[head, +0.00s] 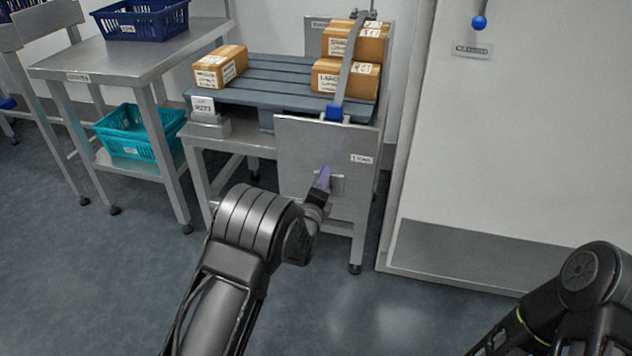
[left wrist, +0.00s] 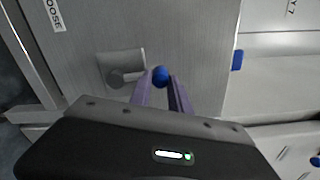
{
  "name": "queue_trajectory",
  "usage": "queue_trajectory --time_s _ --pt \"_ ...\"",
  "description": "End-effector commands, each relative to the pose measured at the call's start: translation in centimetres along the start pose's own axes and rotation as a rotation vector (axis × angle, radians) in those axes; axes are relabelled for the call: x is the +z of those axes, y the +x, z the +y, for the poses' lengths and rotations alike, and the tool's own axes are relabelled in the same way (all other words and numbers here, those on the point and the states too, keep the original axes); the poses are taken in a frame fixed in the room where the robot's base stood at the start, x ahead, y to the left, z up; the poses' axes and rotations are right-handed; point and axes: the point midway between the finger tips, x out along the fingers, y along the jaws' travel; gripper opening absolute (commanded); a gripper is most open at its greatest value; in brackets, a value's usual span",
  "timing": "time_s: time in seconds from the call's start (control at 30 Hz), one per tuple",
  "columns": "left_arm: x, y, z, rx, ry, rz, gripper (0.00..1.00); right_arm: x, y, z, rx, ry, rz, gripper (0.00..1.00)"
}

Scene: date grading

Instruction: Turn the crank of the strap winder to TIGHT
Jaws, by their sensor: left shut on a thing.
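The strap winder's grey plate (head: 300,150) stands upright on the front of the pallet stand. My left gripper (head: 325,177) is in front of it. In the left wrist view its two purple fingers (left wrist: 162,88) are shut on the blue crank knob (left wrist: 161,74). The metal crank arm and hub (left wrist: 120,77) lie to the left of the knob there. A label ending in "OOSE" (left wrist: 56,16) is on the plate; a small label (head: 362,158) in the head view is too small to read surely. My right gripper is out of view.
A grey strap (head: 348,65) runs over cartons (head: 345,82) on the slatted pallet (head: 270,78) to a blue fitting (head: 334,112). A steel table (head: 110,62) with a teal basket (head: 125,135) below stands left. The floor in front is clear.

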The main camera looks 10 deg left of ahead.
Motion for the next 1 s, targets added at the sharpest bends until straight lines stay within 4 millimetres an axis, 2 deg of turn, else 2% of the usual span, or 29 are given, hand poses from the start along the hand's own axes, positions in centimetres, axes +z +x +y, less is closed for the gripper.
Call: queue_trajectory --time_s 0.03,0.57,0.8,1.0 --pt "-0.9 0.0 -0.4 -0.008 0.044 0.009 0.00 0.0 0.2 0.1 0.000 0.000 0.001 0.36" --pt "-4.9 0.0 -0.2 -0.009 0.544 0.014 0.00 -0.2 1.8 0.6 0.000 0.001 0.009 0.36" --pt "-6.2 -0.1 0.3 -0.009 0.721 0.015 0.00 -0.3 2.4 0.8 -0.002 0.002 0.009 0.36" --pt "-6.8 -0.1 0.6 -0.009 0.805 0.016 0.00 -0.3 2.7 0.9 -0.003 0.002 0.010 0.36"
